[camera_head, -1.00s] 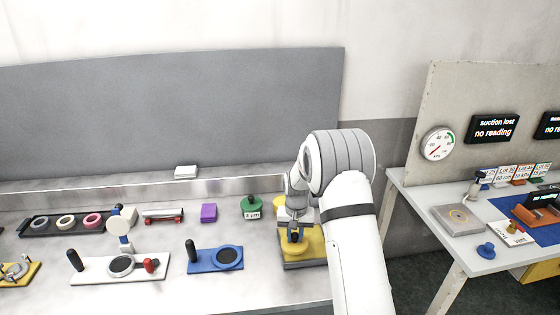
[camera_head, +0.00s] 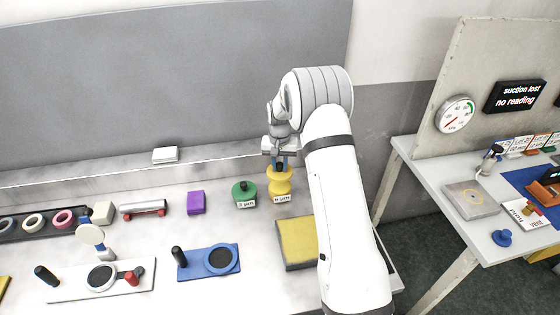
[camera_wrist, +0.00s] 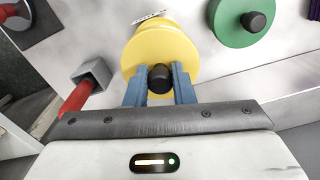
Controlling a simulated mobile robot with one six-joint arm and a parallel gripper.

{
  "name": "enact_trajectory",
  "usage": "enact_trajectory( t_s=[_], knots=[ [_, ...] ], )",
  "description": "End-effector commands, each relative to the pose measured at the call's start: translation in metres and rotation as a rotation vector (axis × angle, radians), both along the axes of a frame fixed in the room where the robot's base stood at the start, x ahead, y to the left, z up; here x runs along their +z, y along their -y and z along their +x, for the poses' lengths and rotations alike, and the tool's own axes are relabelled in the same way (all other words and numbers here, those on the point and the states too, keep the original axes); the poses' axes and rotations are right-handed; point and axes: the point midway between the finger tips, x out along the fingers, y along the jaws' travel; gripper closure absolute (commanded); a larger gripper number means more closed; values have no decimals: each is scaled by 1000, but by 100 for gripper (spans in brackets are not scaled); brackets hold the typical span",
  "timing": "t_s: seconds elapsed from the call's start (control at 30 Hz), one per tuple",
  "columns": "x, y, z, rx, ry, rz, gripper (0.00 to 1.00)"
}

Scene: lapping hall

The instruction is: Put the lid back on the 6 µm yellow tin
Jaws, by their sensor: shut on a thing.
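The yellow tin (camera_head: 280,196) stands on the bench with a label on its front. Its yellow lid (camera_head: 275,173), with a dark knob, is at the top of the tin. My gripper (camera_head: 280,164) is above it, shut on the lid's knob. In the wrist view my gripper's blue fingers (camera_wrist: 160,85) close on both sides of the black knob, over the yellow lid (camera_wrist: 158,48). The lid looks close above or on the tin; I cannot tell whether it is fully seated.
A green tin (camera_head: 244,195) stands just left of the yellow tin. A yellow pad (camera_head: 297,243) lies in front, partly behind my arm. A purple block (camera_head: 196,202) and a blue plate (camera_head: 192,270) are further left. A grey square socket with a red handle (camera_wrist: 75,100) shows in the wrist view.

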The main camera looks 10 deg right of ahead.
Motion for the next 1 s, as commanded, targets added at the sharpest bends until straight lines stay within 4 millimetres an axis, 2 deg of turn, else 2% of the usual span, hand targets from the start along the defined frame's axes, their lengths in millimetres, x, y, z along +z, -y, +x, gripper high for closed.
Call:
enact_trajectory(
  t_s=[0.5,0.67,1.0],
  knots=[
    [-51,1,0,-1,0,0,100],
    [-57,1,0,-2,0,0,100],
    [-57,2,0,-2,0,0,100]
  ],
)
